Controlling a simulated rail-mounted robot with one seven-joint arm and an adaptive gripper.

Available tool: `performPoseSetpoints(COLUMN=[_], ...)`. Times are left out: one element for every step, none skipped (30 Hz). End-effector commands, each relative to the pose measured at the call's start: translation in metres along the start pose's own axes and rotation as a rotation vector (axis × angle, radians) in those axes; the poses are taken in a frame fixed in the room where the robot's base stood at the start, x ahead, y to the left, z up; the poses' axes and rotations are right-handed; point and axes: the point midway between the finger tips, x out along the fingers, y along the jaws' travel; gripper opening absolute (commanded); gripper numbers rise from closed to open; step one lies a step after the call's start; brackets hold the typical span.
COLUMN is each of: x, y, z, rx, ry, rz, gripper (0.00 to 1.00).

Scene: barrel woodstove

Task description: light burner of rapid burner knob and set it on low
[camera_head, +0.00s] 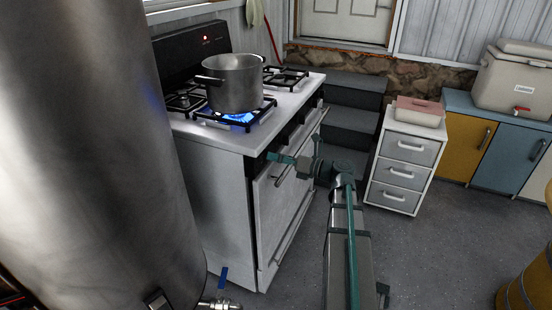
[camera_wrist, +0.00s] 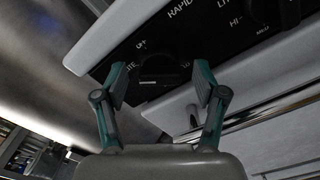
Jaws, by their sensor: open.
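The rapid burner knob (camera_wrist: 160,68) is a dark round knob on the stove's black front panel in the wrist view. "RAPID" is printed above it, with "OFF", "LITE" and "LO" marks around it. Its pointer is too dark to read. My gripper (camera_wrist: 160,82) is open, with one teal finger on each side of the knob; I cannot tell whether they touch it. In the head view my gripper (camera_head: 293,145) is at the stove's front panel, and the knob is not distinguishable. A blue flame (camera_head: 238,118) burns on the front burner under a steel pot (camera_head: 233,82).
The white stove (camera_head: 215,190) has an oven handle below the panel. A second knob (camera_wrist: 265,8) lies up and right. A large metal cylinder (camera_head: 90,140) stands at the left. A drawer cabinet (camera_head: 405,165) stands right of the stove, with open floor in front.

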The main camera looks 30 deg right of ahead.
Motion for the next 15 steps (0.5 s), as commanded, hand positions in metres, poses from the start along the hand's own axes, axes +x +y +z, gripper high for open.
performPoseSetpoints(x=[0.0031, 0.0042, 0.0051, 0.0055, 0.0058, 0.0058, 0.0058, 0.0057, 0.0056, 0.0056, 0.0055, 0.0055, 0.0054, 0.0054, 0.0054], y=[0.0000, 0.0001, 0.0003, 0.0004, 0.0004, 0.0004, 0.0004, 0.0004, 0.0004, 0.0004, 0.0004, 0.0004, 0.0004, 0.0004, 0.0004], z=[-0.0001, -0.0001, -0.0002, -0.0002, -0.0002, -0.0002, -0.0002, -0.0002, -0.0001, -0.0002, -0.0002, -0.0002, -0.0002, -0.0002, -0.0002], rx=[0.000, 0.000, 0.000, 0.000, 0.000, 0.000, 0.000, 0.000, 0.000, 0.000, 0.000, 0.000, 0.000, 0.000, 0.000], ry=[0.001, 0.001, 0.001, 0.001, 0.001, 0.001, 0.001, 0.001, 0.000, 0.000, 0.000, 0.000, 0.000, 0.000, 0.000], rz=[0.001, 0.001, 0.001, 0.001, 0.001, 0.001, 0.001, 0.001, 0.001, 0.001, 0.001, 0.001, 0.001, 0.001, 0.001], gripper=[0.71, 0.71, 0.71, 0.71, 0.71, 0.71, 0.71, 0.71, 0.71, 0.71, 0.71, 0.64, 0.59, 0.54, 0.47])
